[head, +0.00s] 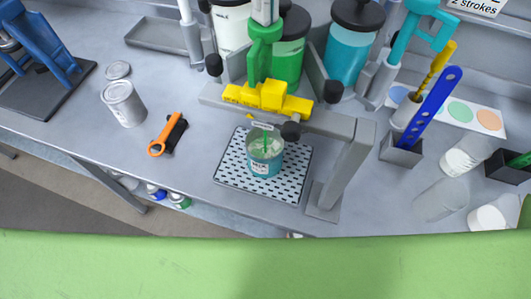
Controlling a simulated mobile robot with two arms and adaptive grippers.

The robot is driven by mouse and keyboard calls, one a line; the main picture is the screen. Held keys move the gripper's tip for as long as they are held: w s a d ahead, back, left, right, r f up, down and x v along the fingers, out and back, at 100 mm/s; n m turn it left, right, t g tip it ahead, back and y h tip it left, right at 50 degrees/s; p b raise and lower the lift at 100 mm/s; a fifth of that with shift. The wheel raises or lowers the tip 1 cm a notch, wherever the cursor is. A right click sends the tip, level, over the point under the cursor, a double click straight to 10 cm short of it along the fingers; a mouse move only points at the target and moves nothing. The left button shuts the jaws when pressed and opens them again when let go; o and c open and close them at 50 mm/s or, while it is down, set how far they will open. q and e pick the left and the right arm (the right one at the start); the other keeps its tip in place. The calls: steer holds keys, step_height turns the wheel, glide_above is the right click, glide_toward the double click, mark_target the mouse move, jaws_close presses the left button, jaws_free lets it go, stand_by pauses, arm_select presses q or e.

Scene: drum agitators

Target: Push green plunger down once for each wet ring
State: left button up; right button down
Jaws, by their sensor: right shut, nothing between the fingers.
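The green plunger (263,50) stands upright at top centre, in front of the green drum (289,62). A thin green stick with a small tag rises from the can. Wet rings cannot be made out at this size. My right gripper is hard to make out and I cannot place it against the plunger; it is shut and empty. My left gripper is not in view.
A grey frame (350,165) with a yellow block (268,97) and black knobs spans the mat. A teal drum (350,58) and teal plunger (408,35) stand right. A blue perforated stick (432,107) leans in a holder.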

steer(key=shift+f, duration=0.55)
steer(key=shift+r, duration=0.15)
steer(key=shift+r+p, duration=1.85)
steer(key=shift+r, duration=0.55)
steer(key=shift+f, duration=0.15)
